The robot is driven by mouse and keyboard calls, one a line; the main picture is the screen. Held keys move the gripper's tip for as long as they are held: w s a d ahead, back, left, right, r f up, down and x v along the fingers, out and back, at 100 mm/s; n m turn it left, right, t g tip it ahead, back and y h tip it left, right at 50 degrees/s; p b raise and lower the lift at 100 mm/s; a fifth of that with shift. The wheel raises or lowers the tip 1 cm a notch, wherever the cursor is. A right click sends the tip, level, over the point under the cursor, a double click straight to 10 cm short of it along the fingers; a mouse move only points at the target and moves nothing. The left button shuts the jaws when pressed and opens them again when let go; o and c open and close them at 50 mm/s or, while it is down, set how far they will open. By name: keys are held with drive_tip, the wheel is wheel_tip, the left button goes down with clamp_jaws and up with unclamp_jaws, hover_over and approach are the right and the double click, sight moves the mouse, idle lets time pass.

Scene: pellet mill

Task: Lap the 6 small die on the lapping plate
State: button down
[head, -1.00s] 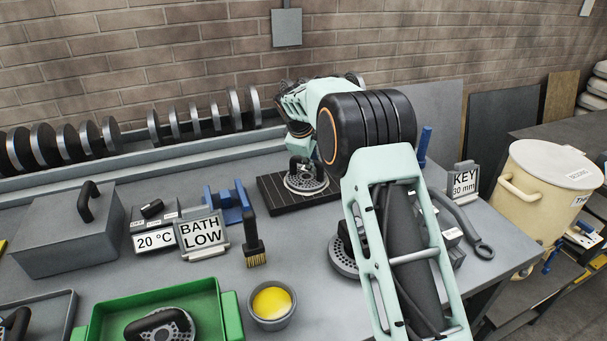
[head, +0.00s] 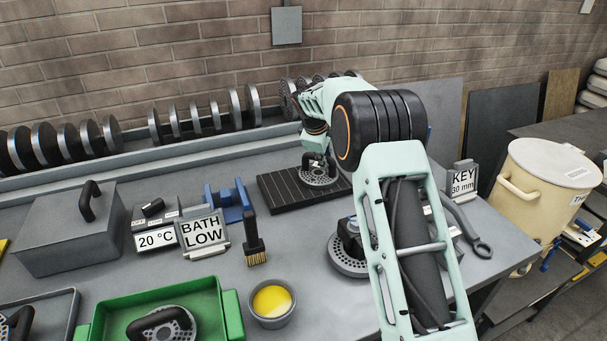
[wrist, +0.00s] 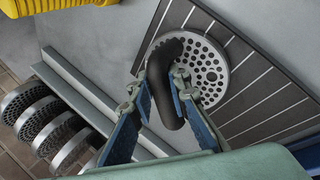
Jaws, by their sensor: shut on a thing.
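The small die, a grey perforated disc (head: 318,176) with a black arched handle, sits on the dark, grooved lapping plate (head: 278,190) toward its back right in the head view. In the wrist view the die (wrist: 213,72) lies flat over the lined plate (wrist: 262,90). My gripper (wrist: 160,90) is shut on the die's black handle, with a blue finger on each side of it. The head view shows my gripper (head: 313,152) partly hidden by my arm. Whether the die touches the plate all round is hard to tell.
A green tray (head: 232,310) with another handled die (head: 168,328) is at the front left. A bowl of yellow paste (head: 272,303), a brush (head: 254,240) and a "BATH LOW" sign (head: 204,233) stand nearby. Another perforated disc (head: 346,262) lies beside my arm. Several dies (head: 210,115) line the back rack.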

drive_tip(key=shift+s+a+f+b, duration=0.1)
drive_tip(key=shift+s+a+b, duration=0.15)
drive_tip(key=shift+s+a, duration=0.9)
drive_tip(key=shift+s+a+f+b, duration=0.15)
drive_tip(key=shift+s+a+b, duration=0.1)
drive_tip(key=shift+a, duration=1.75)
drive_tip(key=shift+s+a+f+b, duration=0.1)
drive_tip(key=shift+s+a+b, duration=0.15)
drive_tip(key=shift+s+a, duration=0.9)
drive_tip(key=shift+w+a, duration=0.45)
drive_tip(key=shift+w, duration=0.05)
drive_tip(key=shift+w+d+r, duration=0.1)
drive_tip(key=shift+w+d, duration=0.1)
drive_tip(key=shift+d, duration=0.5)
drive_tip(key=shift+w+d+p, duration=0.25)
drive_tip(key=shift+w+d, duration=0.35)
drive_tip(key=shift+d, duration=0.85)
drive_tip(key=shift+w+d+p, duration=0.3)
drive_tip(key=shift+w+d, duration=0.3)
drive_tip(key=shift+d, duration=0.8)
drive_tip(key=shift+w+d+p, duration=0.25)
drive_tip(key=shift+w+d, duration=0.35)
drive_tip(key=shift+d, duration=0.85)
drive_tip(key=shift+a, duration=0.1)
